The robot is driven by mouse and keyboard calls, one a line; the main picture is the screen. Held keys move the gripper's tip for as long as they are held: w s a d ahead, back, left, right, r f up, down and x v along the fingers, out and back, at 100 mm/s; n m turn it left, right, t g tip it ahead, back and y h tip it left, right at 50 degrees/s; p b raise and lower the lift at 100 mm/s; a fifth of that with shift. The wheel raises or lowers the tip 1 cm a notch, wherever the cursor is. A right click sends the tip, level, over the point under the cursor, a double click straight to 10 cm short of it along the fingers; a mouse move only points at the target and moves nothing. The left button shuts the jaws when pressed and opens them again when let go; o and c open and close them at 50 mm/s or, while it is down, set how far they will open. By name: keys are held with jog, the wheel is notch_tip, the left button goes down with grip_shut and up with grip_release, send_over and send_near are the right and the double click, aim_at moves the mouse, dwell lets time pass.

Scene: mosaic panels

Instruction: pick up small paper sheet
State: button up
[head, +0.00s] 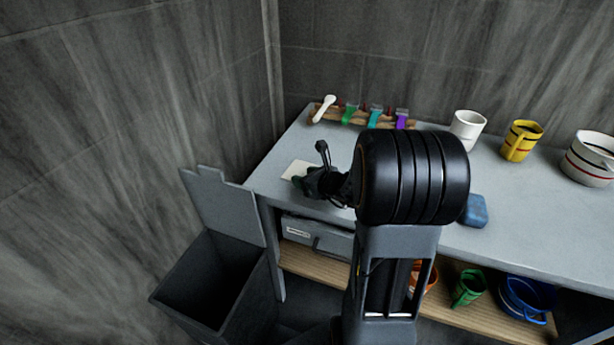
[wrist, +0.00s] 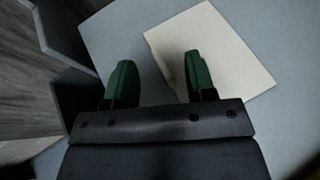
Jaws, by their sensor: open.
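The small paper sheet (head: 297,169) is a cream, flat sheet on the grey counter near its left end. In the wrist view the sheet (wrist: 225,48) lies ahead of my gripper, mostly to the right. My gripper (wrist: 157,75) is open, with two green-tipped fingers apart. The right finger overlaps the sheet in the picture; the left finger is over bare counter. Nothing is held between them. In the head view my gripper (head: 312,176) is over the sheet's near right part and hides some of it. Whether the fingers touch the sheet, I cannot tell.
The grey counter (head: 540,225) holds a blue block (head: 475,211), a white mug (head: 467,129), a yellow mug (head: 521,141) and a rack with coloured handled items (head: 376,117). A bin with raised lid (head: 222,205) stands at the left. Walls close the back and left.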

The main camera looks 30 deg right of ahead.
jog(key=x, duration=0.4)
jog(key=shift+w, duration=0.1)
jog(key=shift+c, duration=0.4)
grip_shut()
